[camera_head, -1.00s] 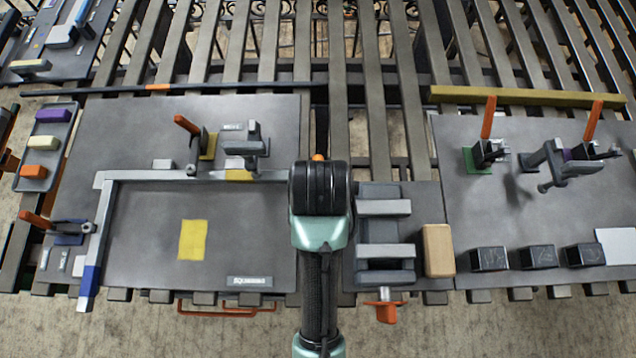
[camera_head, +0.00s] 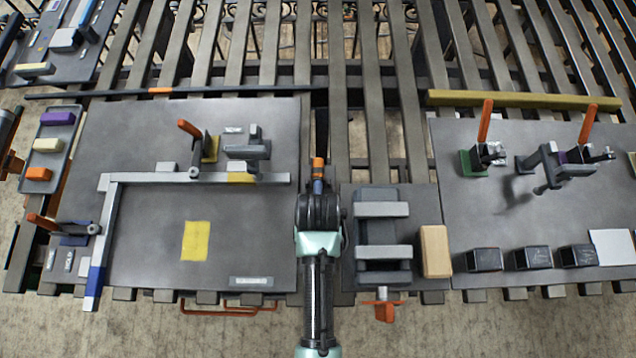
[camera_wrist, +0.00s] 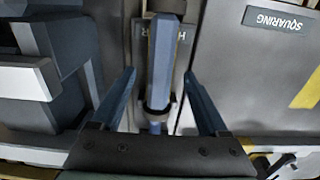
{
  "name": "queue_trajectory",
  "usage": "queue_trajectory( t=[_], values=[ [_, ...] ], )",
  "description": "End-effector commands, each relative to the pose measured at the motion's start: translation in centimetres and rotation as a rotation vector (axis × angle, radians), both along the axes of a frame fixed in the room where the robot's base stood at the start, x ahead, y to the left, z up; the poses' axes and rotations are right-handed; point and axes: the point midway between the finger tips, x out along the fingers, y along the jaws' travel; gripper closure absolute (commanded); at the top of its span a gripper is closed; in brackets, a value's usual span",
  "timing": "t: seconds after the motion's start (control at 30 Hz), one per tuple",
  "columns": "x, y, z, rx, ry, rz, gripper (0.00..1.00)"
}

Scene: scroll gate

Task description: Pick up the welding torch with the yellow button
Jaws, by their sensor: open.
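I cannot make out a welding torch with a yellow button in either view. In the wrist view, a blue-grey bar (camera_wrist: 161,50) runs between my gripper's fingers, with a dark collar around its lower part. It lies over a grey strip with a partly covered label starting with H. My gripper (camera_wrist: 160,74) is open, with one finger on each side of the bar and a gap on both sides. In the head view, my wrist hides the fingers and what is under them. A small orange and blue piece (camera_head: 318,168) shows just beyond my wrist.
A grey vise (camera_head: 383,237) and a tan block (camera_head: 435,251) stand right of my arm. The squaring board (camera_head: 150,245), with orange-handled clamps, lies left. The right board (camera_head: 480,220) holds more clamps and three dark blocks (camera_head: 533,258). Gaps separate the table slats.

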Motion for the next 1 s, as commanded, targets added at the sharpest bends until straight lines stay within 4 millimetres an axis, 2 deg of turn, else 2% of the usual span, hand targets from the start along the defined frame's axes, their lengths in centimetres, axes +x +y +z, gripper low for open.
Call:
queue_trajectory(
  t=[0.13,0.43,0.87,1.0],
  values=[
    [0.0,0.0,-1.6,0.0,0.001,0.0,0.22],
    [0.0,0.0,-2.0,0.0,-0.001,0.0,0.22],
    [0.0,0.0,-2.0,0.0,-0.001,0.0,1.0],
    [0.0,0.0,-2.0,0.0,-0.001,0.0,1.0]
  ],
)
